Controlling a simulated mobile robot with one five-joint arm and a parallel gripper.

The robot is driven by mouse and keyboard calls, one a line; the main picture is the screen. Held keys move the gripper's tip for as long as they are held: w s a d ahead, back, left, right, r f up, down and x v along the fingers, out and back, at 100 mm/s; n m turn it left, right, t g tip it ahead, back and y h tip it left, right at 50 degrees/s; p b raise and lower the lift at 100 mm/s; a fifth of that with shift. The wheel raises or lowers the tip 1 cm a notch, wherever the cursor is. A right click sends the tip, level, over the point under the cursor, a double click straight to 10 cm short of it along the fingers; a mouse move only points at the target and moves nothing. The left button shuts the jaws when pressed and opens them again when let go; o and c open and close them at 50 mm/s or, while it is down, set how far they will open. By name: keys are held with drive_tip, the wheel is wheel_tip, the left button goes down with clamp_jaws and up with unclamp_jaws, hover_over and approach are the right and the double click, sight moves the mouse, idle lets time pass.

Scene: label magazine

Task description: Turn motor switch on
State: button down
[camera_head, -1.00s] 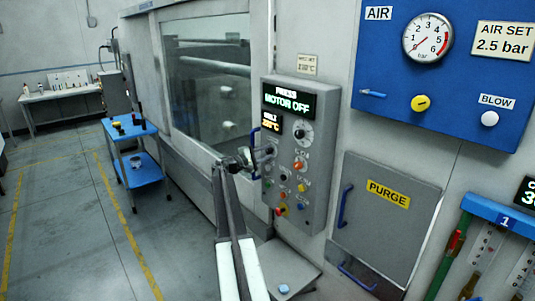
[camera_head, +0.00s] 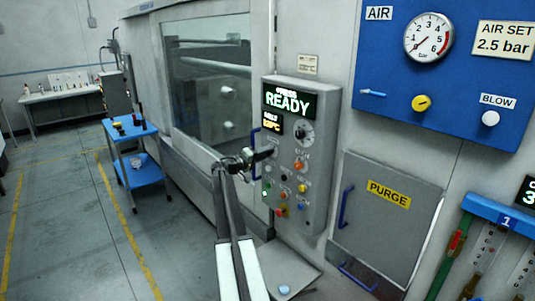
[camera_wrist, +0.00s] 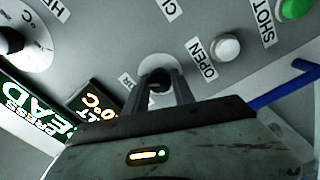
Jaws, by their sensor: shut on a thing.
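The grey press control panel (camera_head: 325,160) is right of centre in the head view. Its display (camera_head: 289,101) reads READY in green. The motor switch (camera_wrist: 154,63) shows in the wrist view as a round pale plate with a dark knob; its label is mostly hidden. My gripper (camera_head: 262,155) is at the panel's left part in the head view and covers the switch there. In the wrist view my gripper (camera_wrist: 162,86) has its two fingers closed on the knob, one on each side.
A white OPEN button (camera_wrist: 227,47) and a green SHOT button (camera_wrist: 293,8) are near the switch. A heat dial (camera_wrist: 20,45) is on the other side. A blue handle (camera_wrist: 285,85) sticks out beside the panel. A PURGE door (camera_head: 385,215) is at the right.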

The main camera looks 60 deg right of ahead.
drive_tip(key=shift+m, duration=0.3)
drive_tip(key=c, duration=1.1)
unclamp_jaws()
drive_tip(key=shift+o, duration=0.2)
drive_tip(key=v, duration=0.8)
